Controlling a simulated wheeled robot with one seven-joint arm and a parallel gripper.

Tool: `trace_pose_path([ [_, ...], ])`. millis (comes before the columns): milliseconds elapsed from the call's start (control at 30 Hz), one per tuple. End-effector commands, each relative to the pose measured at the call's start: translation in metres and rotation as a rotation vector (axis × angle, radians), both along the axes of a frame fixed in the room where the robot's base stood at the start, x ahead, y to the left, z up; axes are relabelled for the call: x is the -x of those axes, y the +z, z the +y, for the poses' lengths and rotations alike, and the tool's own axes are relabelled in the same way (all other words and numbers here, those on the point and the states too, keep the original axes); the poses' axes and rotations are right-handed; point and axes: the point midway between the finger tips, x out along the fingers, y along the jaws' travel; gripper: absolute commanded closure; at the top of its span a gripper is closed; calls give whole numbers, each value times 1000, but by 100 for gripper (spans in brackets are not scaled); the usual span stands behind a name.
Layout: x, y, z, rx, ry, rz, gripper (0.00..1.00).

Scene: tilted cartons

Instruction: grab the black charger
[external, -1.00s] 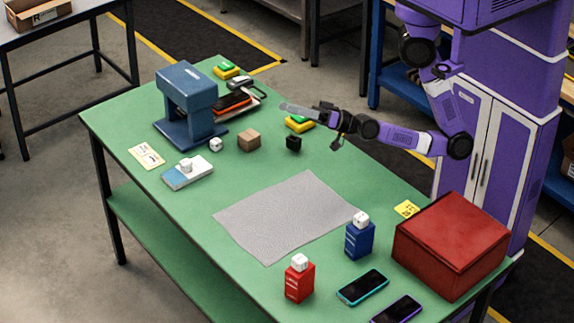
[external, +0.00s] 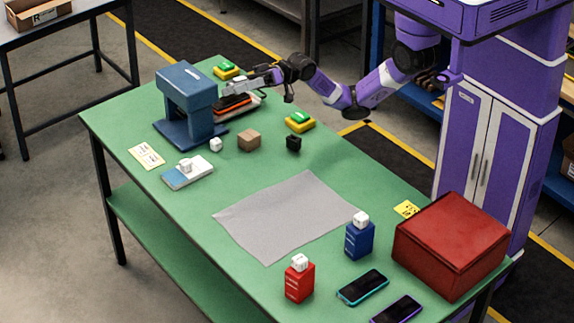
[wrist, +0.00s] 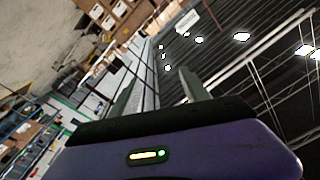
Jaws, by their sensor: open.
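The black charger (external: 293,143) is a small dark cube on the green table (external: 330,160), to the right of a brown cube and in front of a green-and-yellow block. My gripper (external: 236,87) is up and to the left of it, near the blue press and above or beside a stack of phones; its exact height is unclear. In the wrist view my gripper (wrist: 160,72) has its two fingers apart with nothing between them. The charger does not show in the wrist view, which looks toward shelves and ceiling.
The blue press (external: 187,105) and phone stack (external: 235,106) are close to my gripper. The brown cube (external: 249,139) and green-and-yellow block (external: 300,122) flank the charger. White cubes, two phones and a red box (external: 452,245) are elsewhere. The grey mat (external: 287,215) is bare.

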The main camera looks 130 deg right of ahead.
Motion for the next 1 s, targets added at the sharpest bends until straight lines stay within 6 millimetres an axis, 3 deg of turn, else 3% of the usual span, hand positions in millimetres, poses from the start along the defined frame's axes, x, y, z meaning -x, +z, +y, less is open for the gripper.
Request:
trace_pose_path([
  [167, 20, -76, -35, -43, -23, 343, 45],
  [267, 47, -126, -58, -102, -72, 559, 45],
  [467, 127, -211, -96, -254, -229, 963, 45],
  [600, 194, -257, -103, -388, -367, 1242, 45],
  [700, 228, -277, -94, -486, -444, 1390, 45],
  [800, 253, -284, -88, -573, -521, 1486, 45],
  [1000, 276, -286, -86, -659, -646, 1550, 45],
])
